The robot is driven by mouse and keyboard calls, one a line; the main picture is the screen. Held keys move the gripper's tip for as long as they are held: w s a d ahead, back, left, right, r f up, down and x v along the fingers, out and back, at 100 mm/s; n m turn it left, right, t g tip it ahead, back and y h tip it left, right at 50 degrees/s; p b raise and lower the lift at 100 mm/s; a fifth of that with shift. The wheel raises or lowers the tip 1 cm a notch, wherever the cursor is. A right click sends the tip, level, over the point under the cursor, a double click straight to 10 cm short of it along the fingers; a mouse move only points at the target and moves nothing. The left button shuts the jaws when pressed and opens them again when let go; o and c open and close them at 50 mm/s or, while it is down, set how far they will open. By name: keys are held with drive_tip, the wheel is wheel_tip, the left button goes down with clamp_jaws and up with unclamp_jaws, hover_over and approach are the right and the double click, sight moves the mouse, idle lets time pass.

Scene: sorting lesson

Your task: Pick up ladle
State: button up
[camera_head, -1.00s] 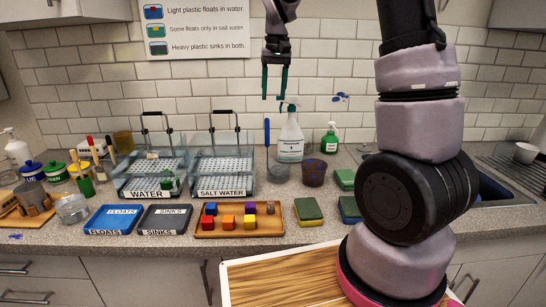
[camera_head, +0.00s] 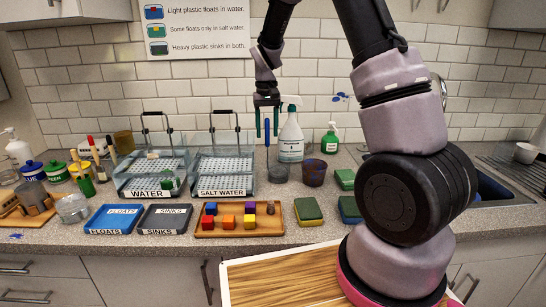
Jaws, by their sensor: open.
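An upright blue handle (camera_head: 267,131), which looks like the ladle's, stands at the back of the counter between the salt water tank and a spray bottle. The lower end of the ladle is not clear at this size. My gripper (camera_head: 267,132) is open and points down, with one green finger on each side of the blue handle in the picture. I cannot tell from this view whether the fingers are level with it in depth or touch it.
The spray bottle (camera_head: 291,138) stands close right of my gripper, with a clear cup (camera_head: 278,173) and a dark red cup (camera_head: 314,172) in front. The salt water tank (camera_head: 224,188) is close left. A wooden tray (camera_head: 289,229) of colored blocks lies in front.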

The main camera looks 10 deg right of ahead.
drive_tip(key=shift+f, duration=0.9)
clamp_jaws()
drive_tip(key=shift+r, duration=0.1)
